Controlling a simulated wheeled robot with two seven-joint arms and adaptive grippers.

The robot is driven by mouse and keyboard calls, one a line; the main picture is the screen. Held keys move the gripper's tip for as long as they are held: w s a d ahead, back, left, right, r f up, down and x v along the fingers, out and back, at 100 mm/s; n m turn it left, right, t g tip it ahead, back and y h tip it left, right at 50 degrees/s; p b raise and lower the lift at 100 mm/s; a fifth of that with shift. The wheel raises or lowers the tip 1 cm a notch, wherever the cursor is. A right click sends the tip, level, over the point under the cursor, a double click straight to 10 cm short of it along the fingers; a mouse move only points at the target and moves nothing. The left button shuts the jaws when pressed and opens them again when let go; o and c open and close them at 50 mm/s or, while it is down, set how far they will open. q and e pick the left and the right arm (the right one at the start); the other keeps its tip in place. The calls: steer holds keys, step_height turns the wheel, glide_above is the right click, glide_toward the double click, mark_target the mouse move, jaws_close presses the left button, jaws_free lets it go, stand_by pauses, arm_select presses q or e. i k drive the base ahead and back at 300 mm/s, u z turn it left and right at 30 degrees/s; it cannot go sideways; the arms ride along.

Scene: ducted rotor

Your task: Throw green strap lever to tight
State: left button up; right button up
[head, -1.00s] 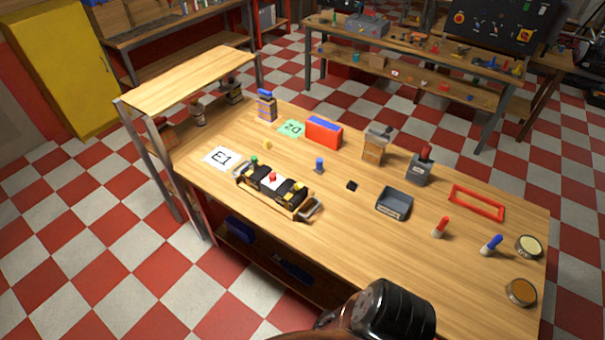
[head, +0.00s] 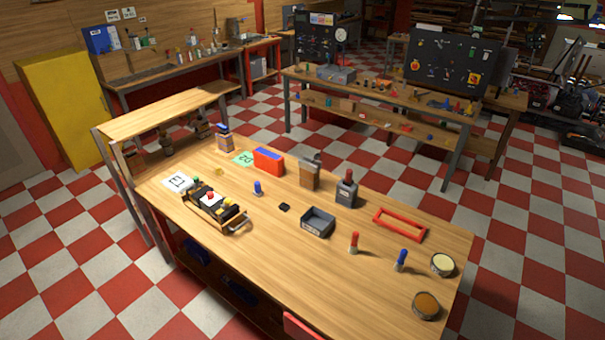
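The black device with several straps or levers (head: 213,207) lies on the left part of the wooden workbench. A small green knob (head: 187,183) shows at its far left end, close to the white E1 card (head: 177,182). A red knob (head: 210,196) sits near its middle and a yellowish part shows toward its right end. A metal handle sticks out at the near right end. The device is too small here to tell whether the green lever is up or down. Neither of my grippers is in view.
A red and blue box (head: 268,161), a grey tray (head: 318,222), a red frame (head: 400,224) and two round tins, one of them brown (head: 426,305), stand on the bench. A raised wooden shelf (head: 165,108) stands at its left end. The bench's near middle is clear.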

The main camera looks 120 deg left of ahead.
mark_target(195, 179)
steer(key=u, duration=4.85)
steer(key=k, duration=0.3)
steer(key=u, duration=0.8)
steer(key=i, duration=2.05)
steer(key=z, duration=0.15)
